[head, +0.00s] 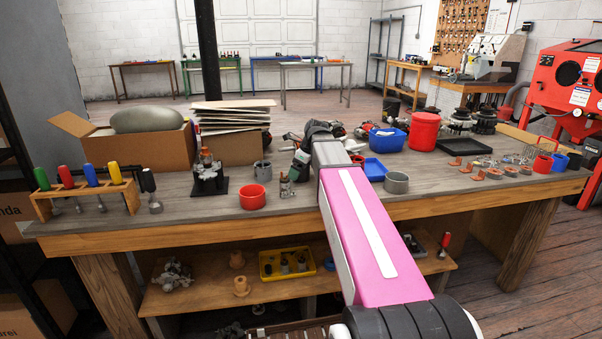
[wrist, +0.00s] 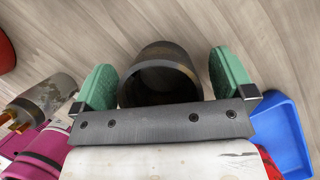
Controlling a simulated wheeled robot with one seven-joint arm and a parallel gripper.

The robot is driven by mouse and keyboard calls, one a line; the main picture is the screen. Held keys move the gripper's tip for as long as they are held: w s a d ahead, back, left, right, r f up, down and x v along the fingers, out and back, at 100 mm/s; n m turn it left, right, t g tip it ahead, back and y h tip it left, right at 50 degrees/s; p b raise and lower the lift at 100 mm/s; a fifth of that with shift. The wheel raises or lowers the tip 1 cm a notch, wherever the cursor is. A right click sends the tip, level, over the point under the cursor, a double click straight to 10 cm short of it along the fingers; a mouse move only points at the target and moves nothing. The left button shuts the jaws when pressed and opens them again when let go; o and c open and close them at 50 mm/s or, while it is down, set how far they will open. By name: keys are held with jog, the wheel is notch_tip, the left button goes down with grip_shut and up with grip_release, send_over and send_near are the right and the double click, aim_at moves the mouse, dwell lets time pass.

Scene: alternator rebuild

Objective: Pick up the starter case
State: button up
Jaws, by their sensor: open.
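The starter case is a dark, hollow cylinder (wrist: 160,78) with an open round mouth, in the middle of the wrist view. My gripper (wrist: 173,85) is open, with one green finger on each side of the case. A gap shows between the case and each finger, wider on the right. The case's lower part is hidden by the gripper's grey crossbar. In the head view my gripper (head: 301,160) is low over the middle of the workbench, partly covered by my arm. I cannot make out the case there for sure.
A motor-like part with copper ends (wrist: 40,102) lies left of my gripper. A blue tray (wrist: 283,135) is on the right. On the workbench (head: 160,215) a red bowl (head: 252,198) and a grey cylinder (head: 263,171) stand left of my arm, a grey ring (head: 396,183) right of it.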

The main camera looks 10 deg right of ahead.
jog(key=c, duration=1.5)
jog(key=shift+o, duration=0.2)
jog(key=shift+r, duration=0.4)
notch_tip(320, 180, up, 3)
jog(key=shift+r, duration=0.1)
jog(key=s+a+r, duration=0.6)
jog(key=a+r, duration=0.1)
jog(key=a, duration=0.2)
jog(key=shift+s+a, duration=0.15)
jog(key=shift+a, duration=0.25)
